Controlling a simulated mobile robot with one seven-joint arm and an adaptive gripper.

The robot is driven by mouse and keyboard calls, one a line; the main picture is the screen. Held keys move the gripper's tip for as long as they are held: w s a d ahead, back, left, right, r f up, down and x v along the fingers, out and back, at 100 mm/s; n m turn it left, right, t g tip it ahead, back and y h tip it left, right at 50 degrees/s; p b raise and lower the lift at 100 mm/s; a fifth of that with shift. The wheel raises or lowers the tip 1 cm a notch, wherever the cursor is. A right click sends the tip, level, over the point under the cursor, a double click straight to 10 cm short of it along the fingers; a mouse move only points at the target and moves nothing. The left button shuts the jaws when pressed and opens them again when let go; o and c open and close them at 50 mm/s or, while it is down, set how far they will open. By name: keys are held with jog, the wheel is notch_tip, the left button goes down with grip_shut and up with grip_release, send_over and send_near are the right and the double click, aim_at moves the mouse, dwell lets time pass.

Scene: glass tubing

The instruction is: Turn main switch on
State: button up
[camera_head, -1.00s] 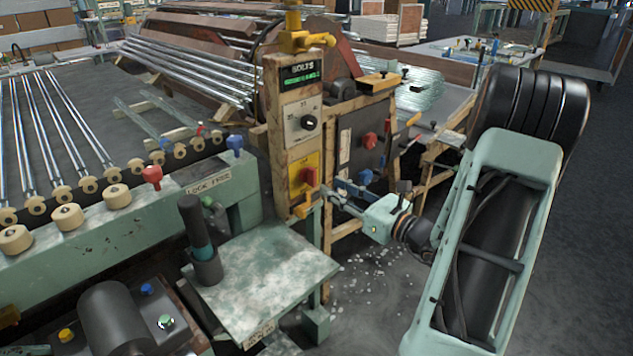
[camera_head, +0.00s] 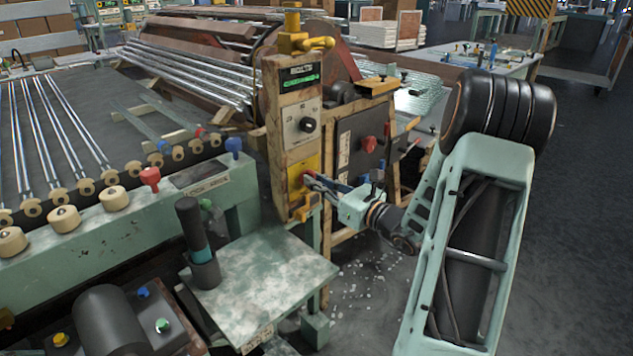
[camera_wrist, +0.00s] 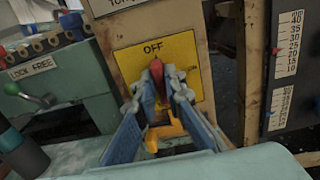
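The main switch is a red knob on a yellow plate (camera_head: 301,168) low on the upright control panel. In the wrist view the knob (camera_wrist: 157,72) stands upright below the word OFF on the plate (camera_wrist: 188,53). My gripper (camera_head: 313,182) has reached the knob from the right in the head view. In the wrist view its blue fingers (camera_wrist: 160,82) narrow towards the knob, with one fingertip on each side. The fingers look shut on it, though the exact contact is partly hidden.
Above the plate is a black dial (camera_head: 307,125) and a green-lit display (camera_head: 300,83). A red knob (camera_head: 369,144) is on the dark panel to the right. A small table (camera_head: 262,275) stands below. Glass tubes (camera_head: 45,130) lie at left.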

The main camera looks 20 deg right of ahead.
jog(key=shift+r+p, duration=0.1)
jog(key=shift+p, duration=0.25)
grip_shut()
jog(key=shift+w+d+f+m+p, duration=0.1)
jog(key=shift+f+m+p, duration=0.05)
jog(key=shift+m+p, duration=2.85)
jog(key=shift+d+f+m+p, duration=0.15)
jog(key=shift+f+m+p, duration=0.05)
jog(key=shift+m+p, duration=2.8)
jog(key=shift+w+d+f+m+p, duration=0.1)
jog(key=shift+f+m+p, duration=0.05)
jog(key=shift+m+p, duration=2.85)
jog(key=o, duration=0.8)
grip_release()
jog(key=shift+c, duration=0.2)
jog(key=shift+s, duration=0.1)
